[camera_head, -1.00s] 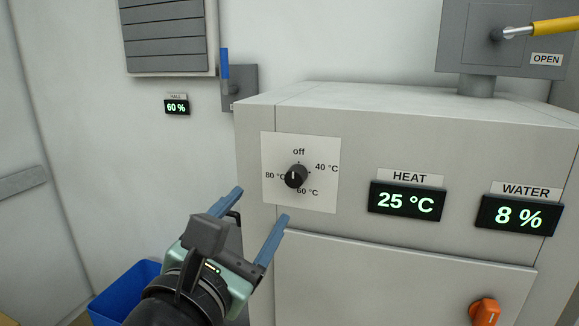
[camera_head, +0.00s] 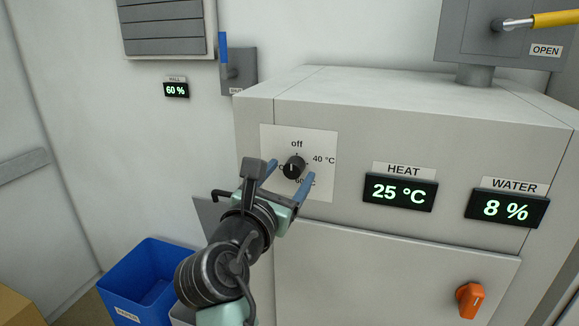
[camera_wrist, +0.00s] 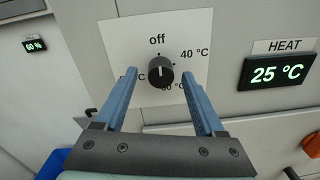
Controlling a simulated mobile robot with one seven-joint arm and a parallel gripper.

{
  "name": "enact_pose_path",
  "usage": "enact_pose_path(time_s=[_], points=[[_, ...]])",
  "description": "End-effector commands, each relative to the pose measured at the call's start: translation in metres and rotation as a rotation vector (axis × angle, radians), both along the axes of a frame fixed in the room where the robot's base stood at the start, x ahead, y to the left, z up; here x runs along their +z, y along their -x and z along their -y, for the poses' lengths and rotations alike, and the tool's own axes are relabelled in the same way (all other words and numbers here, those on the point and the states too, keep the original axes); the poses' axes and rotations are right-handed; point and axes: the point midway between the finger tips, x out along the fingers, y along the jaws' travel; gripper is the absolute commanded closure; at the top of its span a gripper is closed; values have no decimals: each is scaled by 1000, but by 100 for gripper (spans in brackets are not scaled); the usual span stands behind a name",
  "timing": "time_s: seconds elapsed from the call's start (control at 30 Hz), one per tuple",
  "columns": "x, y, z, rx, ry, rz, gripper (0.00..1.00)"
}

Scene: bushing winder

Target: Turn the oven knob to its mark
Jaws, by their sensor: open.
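The oven knob (camera_head: 294,167) is small, black and round, with a white line on its face. It sits on a white dial plate (camera_head: 325,147) marked off at the top, 40 °C right, 60 °C below and 80 °C left. In the wrist view the knob (camera_wrist: 160,71) shows its line near upright, roughly toward off. My gripper (camera_head: 290,173) is open, its blue fingers at the left and right of the knob. In the wrist view the gripper (camera_wrist: 158,72) hides part of the 80 °C label. I cannot tell whether the fingertips reach the knob's depth.
The HEAT display (camera_head: 400,190) reads 25 °C and the WATER display (camera_head: 507,207) reads 8 %. An orange switch (camera_head: 470,300) is low on the right. A blue bin (camera_head: 140,280) stands on the floor at left.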

Motion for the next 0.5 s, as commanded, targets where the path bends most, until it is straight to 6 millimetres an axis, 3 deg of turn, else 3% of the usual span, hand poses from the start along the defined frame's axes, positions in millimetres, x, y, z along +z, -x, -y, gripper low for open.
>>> enact_pose_path(time_s=[0.4,0.5], points=[[0,-8,4,0,-1,0,29],[0,-8,3,0,-1,0,43]])
